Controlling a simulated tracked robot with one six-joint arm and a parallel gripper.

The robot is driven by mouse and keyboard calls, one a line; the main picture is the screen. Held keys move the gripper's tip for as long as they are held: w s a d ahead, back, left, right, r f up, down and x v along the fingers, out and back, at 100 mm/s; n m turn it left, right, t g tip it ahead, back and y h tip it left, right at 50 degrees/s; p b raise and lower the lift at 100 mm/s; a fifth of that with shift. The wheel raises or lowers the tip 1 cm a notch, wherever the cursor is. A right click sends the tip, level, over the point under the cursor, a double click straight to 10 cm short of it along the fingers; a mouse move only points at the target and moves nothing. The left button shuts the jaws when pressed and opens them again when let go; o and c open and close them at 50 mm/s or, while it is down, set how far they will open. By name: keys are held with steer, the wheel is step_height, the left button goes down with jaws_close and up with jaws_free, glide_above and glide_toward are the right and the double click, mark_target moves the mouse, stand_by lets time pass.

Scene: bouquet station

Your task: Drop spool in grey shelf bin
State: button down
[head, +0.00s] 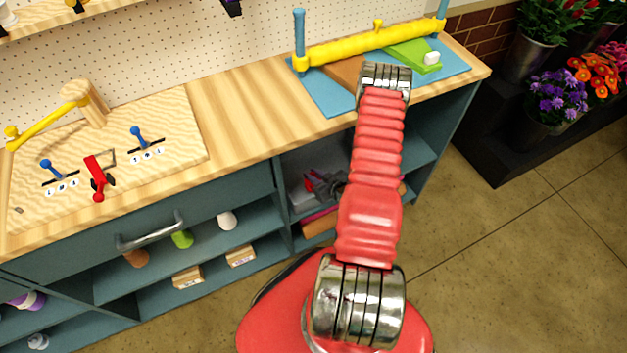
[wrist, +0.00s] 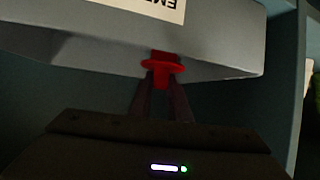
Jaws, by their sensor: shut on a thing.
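A red spool (wrist: 161,67) is held between the tips of my gripper (wrist: 160,84) in the wrist view. The two dark fingers are shut on it. A grey bin (wrist: 215,48) with a white label fills the upper part of that view, and the spool shows against the bin's wall. I cannot tell whether the spool touches the bin. In the head view my gripper (head: 322,184) reaches into the shelf under the bench, with a bit of red at its tip beside the grey bin (head: 299,195). My arm hides part of this shelf.
The wooden bench top (head: 245,105) lies above the shelf. Teal shelf walls (wrist: 285,80) stand close on the right in the wrist view. Rolled items (head: 320,222) lie on the shelf below the bin. Flower buckets (head: 535,55) stand at the right.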

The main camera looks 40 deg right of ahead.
steer(key=shift+f, duration=1.8)
steer(key=c, duration=1.7)
jaws_free()
steer(key=shift+f, duration=0.1)
steer(key=shift+o, duration=0.2)
steer(key=d+v, duration=0.1)
steer(key=v, duration=1.1)
steer(key=shift+a, duration=0.5)
